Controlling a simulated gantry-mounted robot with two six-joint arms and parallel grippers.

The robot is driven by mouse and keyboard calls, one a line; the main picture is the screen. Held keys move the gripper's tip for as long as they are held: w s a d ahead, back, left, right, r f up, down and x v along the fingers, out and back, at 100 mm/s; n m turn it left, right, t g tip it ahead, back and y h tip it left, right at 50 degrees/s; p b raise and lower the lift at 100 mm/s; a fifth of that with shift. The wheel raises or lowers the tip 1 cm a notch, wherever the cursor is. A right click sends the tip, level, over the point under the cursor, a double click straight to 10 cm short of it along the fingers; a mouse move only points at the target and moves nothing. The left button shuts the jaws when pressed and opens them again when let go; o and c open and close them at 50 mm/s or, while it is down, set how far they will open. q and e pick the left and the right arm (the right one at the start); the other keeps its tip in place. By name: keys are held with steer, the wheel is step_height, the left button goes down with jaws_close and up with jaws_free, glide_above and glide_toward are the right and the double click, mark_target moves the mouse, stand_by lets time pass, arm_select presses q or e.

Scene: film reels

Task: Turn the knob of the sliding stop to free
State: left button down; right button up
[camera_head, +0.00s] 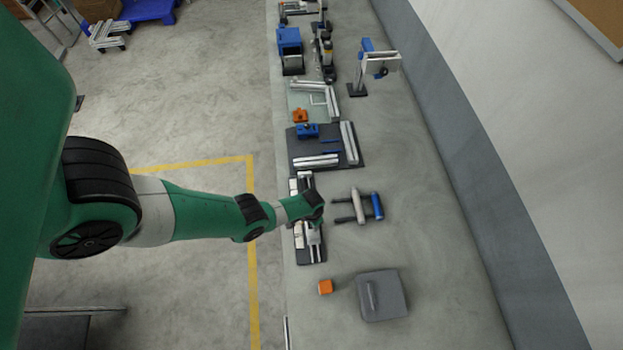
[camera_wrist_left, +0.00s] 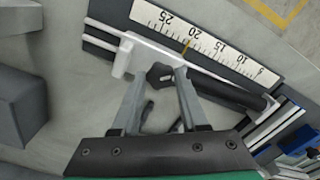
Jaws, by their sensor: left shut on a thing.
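The sliding stop (camera_head: 312,246) lies along the left edge of the table, below my left arm in the head view. In the left wrist view its white carriage (camera_wrist_left: 127,57) sits across two thin rails beside a white numbered scale (camera_wrist_left: 215,48). A black lobed knob (camera_wrist_left: 158,73) is at the carriage. My left gripper (camera_wrist_left: 156,78) is shut on the knob, with one grey finger on each side. I cannot tell whether the knob is locked or free. In the head view my left gripper mostly hides the knob area. My right gripper is not in view.
A grey-and-blue handled piece (camera_head: 377,206) lies right of the stop. A dark plate (camera_head: 333,149) with metal bars lies beyond. The right side of the table is mostly clear.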

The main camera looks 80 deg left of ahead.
arm_select(q)
steer(key=n, duration=0.4)
steer(key=shift+n, duration=2.9)
steer(key=shift+c, duration=2.2)
jaws_free()
steer(key=shift+w+d+r, duration=0.1)
